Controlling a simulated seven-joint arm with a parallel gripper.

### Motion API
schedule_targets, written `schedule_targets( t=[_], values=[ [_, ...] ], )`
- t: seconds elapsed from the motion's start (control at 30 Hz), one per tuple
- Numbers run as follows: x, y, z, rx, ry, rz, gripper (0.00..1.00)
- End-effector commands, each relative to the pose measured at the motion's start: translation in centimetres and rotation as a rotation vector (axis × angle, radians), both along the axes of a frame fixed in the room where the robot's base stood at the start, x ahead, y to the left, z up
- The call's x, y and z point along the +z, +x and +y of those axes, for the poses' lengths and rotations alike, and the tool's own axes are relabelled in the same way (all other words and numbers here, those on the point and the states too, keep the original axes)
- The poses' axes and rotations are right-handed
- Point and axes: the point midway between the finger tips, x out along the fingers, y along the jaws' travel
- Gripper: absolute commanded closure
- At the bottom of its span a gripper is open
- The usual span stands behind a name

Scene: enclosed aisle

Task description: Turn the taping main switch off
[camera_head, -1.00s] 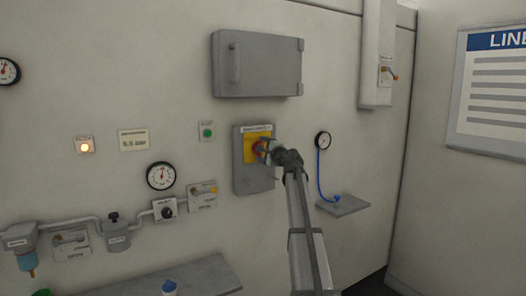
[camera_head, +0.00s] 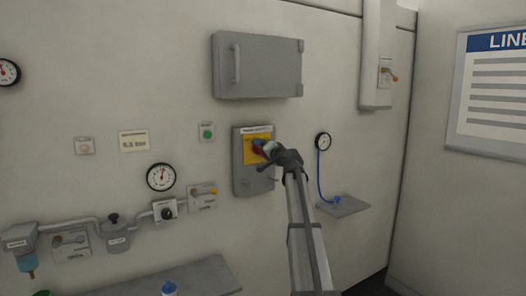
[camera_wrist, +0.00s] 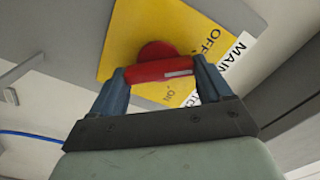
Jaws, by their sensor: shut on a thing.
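The main switch is a red rotary handle (camera_wrist: 160,70) on a yellow plate (camera_head: 250,150), fixed to a grey box (camera_head: 240,178) on the wall. The wrist view shows the plate with "OFF" and "ON" lettering and part of a "MAIN" label. My gripper (camera_head: 269,149) is at the switch, its two blue fingers (camera_wrist: 160,82) closed on the ends of the red handle. In the head view my gripper and arm hide part of the handle. The label above the plate is too small to read in full.
A grey cabinet (camera_head: 257,65) is above the switch box.

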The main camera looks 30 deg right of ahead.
Motion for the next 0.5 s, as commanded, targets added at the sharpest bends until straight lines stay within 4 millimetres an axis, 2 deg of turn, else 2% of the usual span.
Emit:
schedule_targets(
  t=[0.2,0.5],
  values=[
    [0.04,-0.01,0.00,-0.001,-0.095,0.001,0.52],
    [0.06,0.00,0.02,0.000,-0.142,0.000,0.52]
  ],
)
